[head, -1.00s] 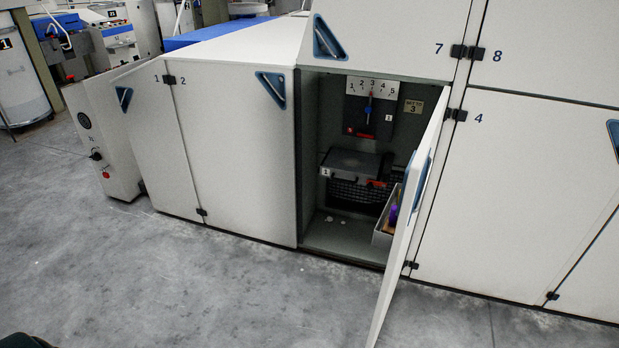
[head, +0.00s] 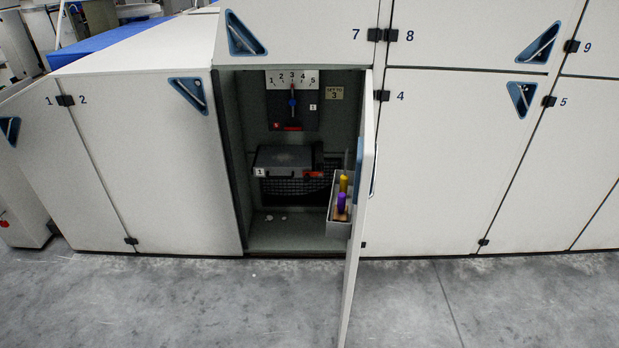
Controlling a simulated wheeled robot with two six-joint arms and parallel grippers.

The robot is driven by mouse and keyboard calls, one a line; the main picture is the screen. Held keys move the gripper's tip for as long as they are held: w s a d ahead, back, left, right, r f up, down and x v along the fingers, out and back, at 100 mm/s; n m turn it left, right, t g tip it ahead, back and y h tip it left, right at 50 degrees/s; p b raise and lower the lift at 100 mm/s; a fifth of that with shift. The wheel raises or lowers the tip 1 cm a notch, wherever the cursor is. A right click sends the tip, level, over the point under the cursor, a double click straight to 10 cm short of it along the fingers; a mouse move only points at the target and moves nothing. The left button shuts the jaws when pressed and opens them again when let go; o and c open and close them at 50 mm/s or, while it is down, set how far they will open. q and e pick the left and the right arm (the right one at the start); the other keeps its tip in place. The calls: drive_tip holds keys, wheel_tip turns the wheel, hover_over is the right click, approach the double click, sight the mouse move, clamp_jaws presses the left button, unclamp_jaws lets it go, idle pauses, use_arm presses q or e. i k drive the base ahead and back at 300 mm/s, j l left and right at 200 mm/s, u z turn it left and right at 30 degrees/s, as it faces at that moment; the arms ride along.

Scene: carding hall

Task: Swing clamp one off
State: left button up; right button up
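An open compartment (head: 290,234) shows behind an opened white door (head: 360,200). Inside, a grey box-like cover (head: 284,158) carries a white label "1" (head: 261,171) at its front left and a red piece (head: 313,174) at its front right. Above it is a dark plate (head: 303,117) with a small label "1" (head: 313,107), a lever with a blue knob (head: 292,102) under a 1-to-5 scale, and a red piece (head: 287,127) at its lower left. I cannot tell which red piece is clamp one. Neither of my grippers is in view.
The opened door juts out over the floor. The grey floor (head: 180,300) in front is clear.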

sight(307, 175)
drive_tip(key=i+j+z, duration=0.1)
drive_tip(key=z, duration=0.35)
drive_tip(key=i+j+z, duration=0.2)
drive_tip(key=z, duration=0.2)
